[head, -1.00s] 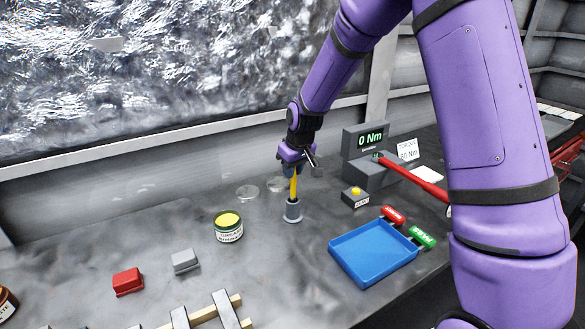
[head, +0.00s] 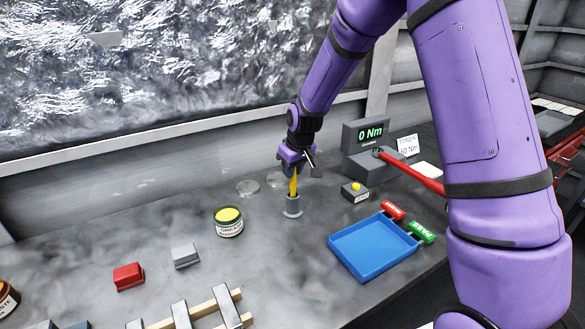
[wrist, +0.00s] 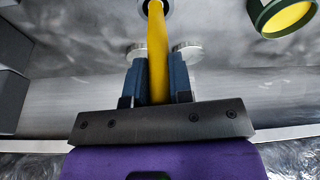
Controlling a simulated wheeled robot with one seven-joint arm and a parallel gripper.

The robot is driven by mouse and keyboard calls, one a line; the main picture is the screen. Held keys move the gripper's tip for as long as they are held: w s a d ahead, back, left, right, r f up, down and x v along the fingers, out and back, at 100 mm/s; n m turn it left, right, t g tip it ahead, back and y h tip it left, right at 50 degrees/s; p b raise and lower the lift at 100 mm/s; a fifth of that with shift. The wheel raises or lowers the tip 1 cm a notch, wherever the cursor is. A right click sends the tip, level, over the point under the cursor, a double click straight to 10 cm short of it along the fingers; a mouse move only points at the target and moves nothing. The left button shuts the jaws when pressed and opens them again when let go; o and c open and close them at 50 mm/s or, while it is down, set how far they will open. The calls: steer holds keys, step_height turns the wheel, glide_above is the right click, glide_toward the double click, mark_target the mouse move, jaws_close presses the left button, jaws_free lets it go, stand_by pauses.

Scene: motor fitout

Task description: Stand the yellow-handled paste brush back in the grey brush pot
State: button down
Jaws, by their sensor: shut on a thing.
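The yellow-handled paste brush (head: 293,185) is upright in the head view, its lower end inside the mouth of the grey brush pot (head: 293,207). My gripper (head: 292,170) is above the pot, shut on the upper part of the handle. In the wrist view the yellow handle (wrist: 157,60) runs between the two blue-grey fingers of my gripper (wrist: 157,80). The far end of the handle meets the pot (wrist: 154,6) at the top edge of that view. The bristles are hidden, and I cannot tell whether they touch the pot's bottom.
A green grease tin (head: 229,222) with a yellow top stands left of the pot. To the right are a small box with a yellow button (head: 355,192), a blue tray (head: 372,248) and a torque tester (head: 367,150) with a red-handled wrench (head: 415,176). Bench between pot and tray is clear.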

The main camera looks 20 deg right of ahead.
steer(key=shift+f, duration=0.45)
stand_by(0.5)
steer(key=c, duration=0.9)
jaws_free()
steer(key=shift+c, duration=0.2)
steer(key=v, duration=1)
steer(key=shift+r, duration=0.4)
steer(key=shift+s+d, duration=0.1)
